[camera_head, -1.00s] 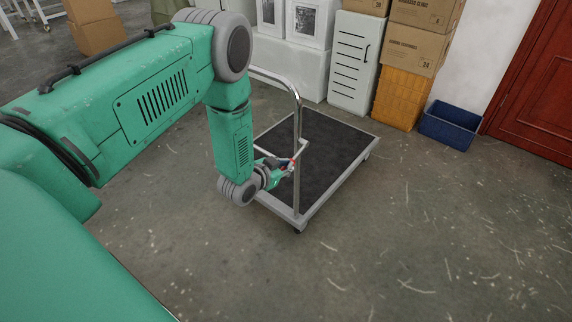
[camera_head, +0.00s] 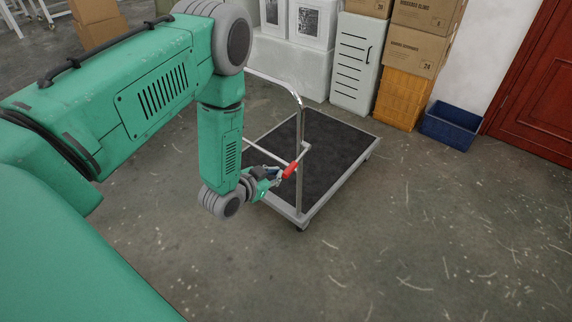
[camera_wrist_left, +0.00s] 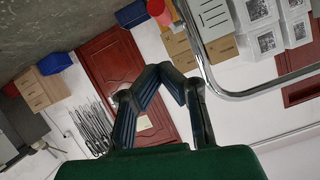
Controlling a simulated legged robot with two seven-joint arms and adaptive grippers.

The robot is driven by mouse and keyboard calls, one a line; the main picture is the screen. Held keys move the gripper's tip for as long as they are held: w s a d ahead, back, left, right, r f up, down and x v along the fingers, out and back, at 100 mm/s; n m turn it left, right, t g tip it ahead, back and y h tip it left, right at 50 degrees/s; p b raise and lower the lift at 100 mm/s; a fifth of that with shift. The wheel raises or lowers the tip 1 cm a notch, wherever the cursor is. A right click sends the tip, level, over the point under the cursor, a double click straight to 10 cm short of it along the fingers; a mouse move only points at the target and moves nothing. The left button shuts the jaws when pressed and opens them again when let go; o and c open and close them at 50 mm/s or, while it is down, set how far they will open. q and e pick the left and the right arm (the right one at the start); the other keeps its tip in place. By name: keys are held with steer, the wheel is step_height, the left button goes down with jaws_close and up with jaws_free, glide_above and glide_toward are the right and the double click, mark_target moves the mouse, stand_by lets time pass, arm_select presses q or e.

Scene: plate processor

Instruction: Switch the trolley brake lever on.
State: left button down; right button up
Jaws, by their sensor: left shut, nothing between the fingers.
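The trolley (camera_head: 324,200) stands on the floor with a dark deck and a chrome push handle (camera_head: 299,125). A red lever (camera_head: 290,171) sits on the handle's near upright, tilted down to the left in the head view. My left gripper (camera_head: 276,175) is just left of the red lever; a gap between them is hard to tell. In the wrist view its fingers (camera_wrist_left: 163,76) meet at the tips with nothing between them. The chrome handle (camera_wrist_left: 240,95) curves to their right there, and a red piece (camera_wrist_left: 160,8) shows at the top. My right gripper is not in view.
Behind the trolley stand a white cabinet (camera_head: 355,62), cardboard boxes (camera_head: 418,48), an orange crate (camera_head: 402,98) and a blue bin (camera_head: 449,124). A red door (camera_head: 540,95) is at the right. The floor (camera_head: 420,230) right of and before the trolley is clear.

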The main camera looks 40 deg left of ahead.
arm_select(q)
steer(key=shift+s+a+r, duration=0.1)
steer(key=shift+s+a, duration=0.05)
steer(key=shift+s, duration=0.4)
steer(key=shift+s+a+r, duration=0.1)
steer(key=shift+s, duration=0.4)
steer(key=shift+d+r, duration=0.1)
steer(key=shift+d, duration=0.05)
steer(key=s+d+f+n+g, duration=0.1)
steer(key=s+d+f+g, duration=0.25)
steer(key=s, duration=0.35)
steer(key=s+d+f+g, duration=0.3)
steer(key=s+d+g, duration=0.1)
steer(key=s, duration=0.3)
steer(key=s+d+r+n+g, duration=0.1)
steer(key=s+g, duration=0.4)
steer(key=s, duration=0.9)
steer(key=shift+s+d, duration=0.3)
steer(key=shift+d, duration=0.2)
steer(key=shift+g, duration=0.25)
